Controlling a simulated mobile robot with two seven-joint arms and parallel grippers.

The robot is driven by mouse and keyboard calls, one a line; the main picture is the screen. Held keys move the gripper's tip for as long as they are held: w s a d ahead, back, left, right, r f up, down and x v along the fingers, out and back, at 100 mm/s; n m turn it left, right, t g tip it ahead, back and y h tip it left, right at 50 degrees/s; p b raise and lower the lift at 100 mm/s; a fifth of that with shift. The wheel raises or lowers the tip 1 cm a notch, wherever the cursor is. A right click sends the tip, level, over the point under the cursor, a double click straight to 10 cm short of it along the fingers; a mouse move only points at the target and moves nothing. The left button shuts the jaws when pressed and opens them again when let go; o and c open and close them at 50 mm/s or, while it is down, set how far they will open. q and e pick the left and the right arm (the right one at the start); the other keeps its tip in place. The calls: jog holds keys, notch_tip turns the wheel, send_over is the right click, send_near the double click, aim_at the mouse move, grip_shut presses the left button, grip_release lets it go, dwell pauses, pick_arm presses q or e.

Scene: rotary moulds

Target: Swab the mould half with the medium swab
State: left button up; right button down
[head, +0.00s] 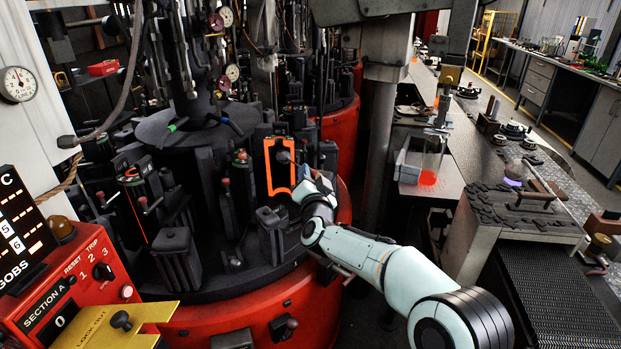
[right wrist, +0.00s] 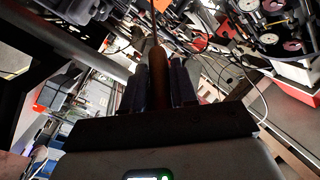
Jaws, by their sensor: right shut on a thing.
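An open mould half with a bright orange rim (head: 268,170) stands upright on the dark rotary machine in the head view. My right arm reaches in from the lower right, and my right gripper (head: 306,178) is just at the right side of this mould half. In the right wrist view my right gripper (right wrist: 158,78) is shut on a brown, rounded handle (right wrist: 157,62), which I take to be the medium swab's. In the head view a small dark rounded end (head: 284,157) shows against the mould's opening; I cannot tell if it touches the mould. My left gripper is out of view.
Other dark moulds (head: 176,258) stand close around the table's rim. A red control box (head: 85,285) with a yellow plate (head: 120,325) is at lower left. A grey post (head: 382,130) rises behind my arm. A bench with tools (head: 470,150) is at right.

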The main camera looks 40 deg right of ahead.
jog(key=shift+f+b, duration=1.45)
jog(key=shift+b, duration=0.2)
notch_tip(320, 180, down, 8)
jog(key=b, duration=0.7)
jog(key=shift+r, duration=0.1)
jog(key=v, duration=0.3)
jog(key=a+v, duration=0.1)
jog(key=shift+a, duration=0.2)
jog(key=shift+r, duration=0.1)
dwell(0.3)
